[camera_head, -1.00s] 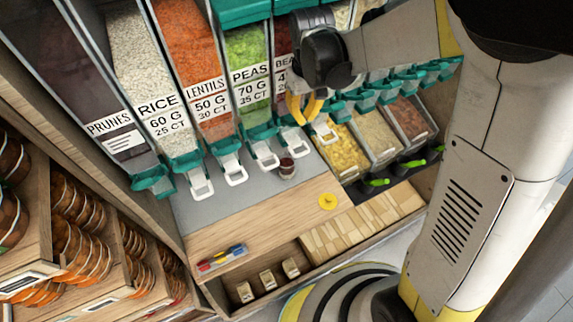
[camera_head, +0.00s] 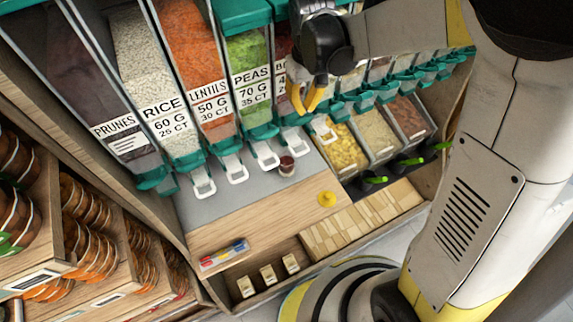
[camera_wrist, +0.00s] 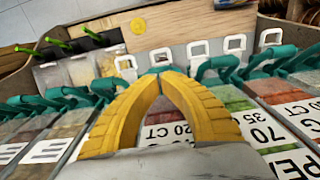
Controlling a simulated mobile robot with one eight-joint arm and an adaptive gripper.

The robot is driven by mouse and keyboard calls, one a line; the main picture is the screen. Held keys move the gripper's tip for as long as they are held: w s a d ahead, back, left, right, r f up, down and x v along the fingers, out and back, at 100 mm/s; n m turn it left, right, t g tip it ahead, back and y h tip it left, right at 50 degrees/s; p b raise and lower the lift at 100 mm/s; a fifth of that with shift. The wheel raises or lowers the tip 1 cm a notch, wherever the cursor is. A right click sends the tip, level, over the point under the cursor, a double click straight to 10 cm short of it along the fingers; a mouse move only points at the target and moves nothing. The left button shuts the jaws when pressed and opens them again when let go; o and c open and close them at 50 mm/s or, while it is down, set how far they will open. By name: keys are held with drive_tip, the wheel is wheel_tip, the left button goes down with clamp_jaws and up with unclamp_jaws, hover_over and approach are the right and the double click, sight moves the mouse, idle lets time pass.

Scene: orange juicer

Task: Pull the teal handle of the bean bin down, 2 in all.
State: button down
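The bean bin (camera_head: 283,68) is the dark red one right of the peas bin, its label partly hidden behind my gripper. Its teal handle (camera_head: 291,119) is at the bin's lower front, above a white spout frame (camera_head: 297,141). My gripper's yellow fingers (camera_head: 303,112) are just above and right of that handle. In the wrist view the fingertips (camera_wrist: 160,72) meet, with teal parts and the white frame (camera_wrist: 160,57) just beyond them. No object shows between the fingers. Whether they touch the handle cannot be told.
The peas bin (camera_head: 250,80) is close on the left, and more teal-handled bins are on the right. Open trays (camera_head: 352,152) and a yellow disc (camera_head: 327,198) are nearby. The wooden counter is mostly clear.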

drive_tip(key=s+r+p, duration=0.1)
drive_tip(key=r, duration=0.1)
drive_tip(key=s+d+r+p, duration=0.1)
drive_tip(key=s+r, duration=0.1)
drive_tip(key=shift+s+d+r+p, duration=0.2)
drive_tip(key=shift+r+p, duration=0.1)
drive_tip(key=shift+p, duration=0.05)
idle(0.3)
drive_tip(key=s+d+f+m+t+b, duration=0.4)
drive_tip(key=s+d+f+t+b, duration=0.3)
drive_tip(key=b, duration=1.8)
drive_tip(key=s+d+f, duration=0.2)
drive_tip(key=s+f, duration=0.3)
drive_tip(key=f, duration=0.3)
drive_tip(key=shift+f+m, duration=0.15)
drive_tip(key=shift+m, duration=0.15)
